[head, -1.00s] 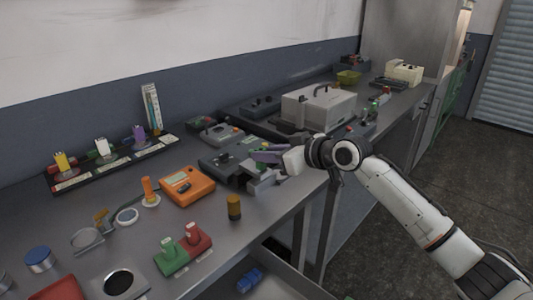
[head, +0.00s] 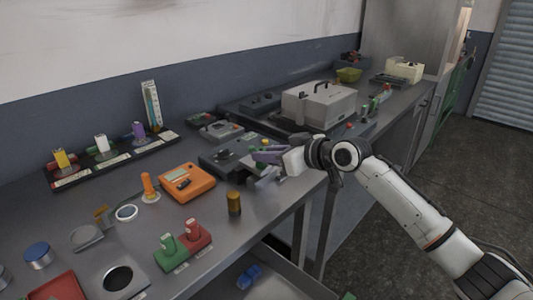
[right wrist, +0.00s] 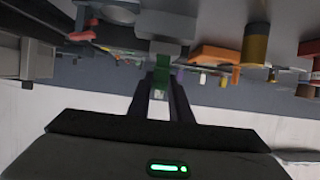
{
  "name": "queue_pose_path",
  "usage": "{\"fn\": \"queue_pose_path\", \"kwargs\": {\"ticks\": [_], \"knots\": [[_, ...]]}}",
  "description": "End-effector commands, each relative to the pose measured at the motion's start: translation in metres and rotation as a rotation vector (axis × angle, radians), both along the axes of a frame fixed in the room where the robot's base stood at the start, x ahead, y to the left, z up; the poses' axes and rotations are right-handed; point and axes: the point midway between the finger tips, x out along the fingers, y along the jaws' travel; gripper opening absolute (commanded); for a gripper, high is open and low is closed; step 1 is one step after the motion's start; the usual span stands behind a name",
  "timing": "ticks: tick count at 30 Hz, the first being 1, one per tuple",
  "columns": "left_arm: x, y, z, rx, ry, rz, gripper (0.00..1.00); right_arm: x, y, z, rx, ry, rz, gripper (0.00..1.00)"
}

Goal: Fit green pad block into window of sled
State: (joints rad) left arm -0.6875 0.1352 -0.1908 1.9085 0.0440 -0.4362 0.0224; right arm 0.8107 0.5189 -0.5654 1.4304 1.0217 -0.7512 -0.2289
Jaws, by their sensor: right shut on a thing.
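My right gripper (head: 262,158) reaches in from the right over the bench, beside a dark grey device. In the right wrist view the gripper (right wrist: 162,88) is shut on the green pad block (right wrist: 162,74), which sticks out between the fingertips. Just beyond the block is a light grey block-like part (right wrist: 165,27), which may be the sled; its window cannot be made out. In the head view a grey part (head: 268,178) shows just below the fingers. Whether the green block touches it cannot be told. My left gripper is not in view.
An orange meter (head: 187,183) and a brown cylinder (head: 234,204) stand left of and below the gripper. A dark grey device (head: 225,155) lies close behind it. A large grey case (head: 318,104) stands further back. The bench's front edge runs just below the gripper.

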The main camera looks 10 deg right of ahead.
Motion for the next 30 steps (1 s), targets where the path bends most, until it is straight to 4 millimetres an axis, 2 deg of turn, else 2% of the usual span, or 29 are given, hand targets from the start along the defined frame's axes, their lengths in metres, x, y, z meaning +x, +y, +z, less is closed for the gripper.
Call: {"fn": "queue_pose_path", "kwargs": {"ticks": [30], "knots": [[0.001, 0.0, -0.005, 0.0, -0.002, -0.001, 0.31, 0.0, 0.0, -0.012, 0.001, 0.0, 0.0, 0.0]]}}
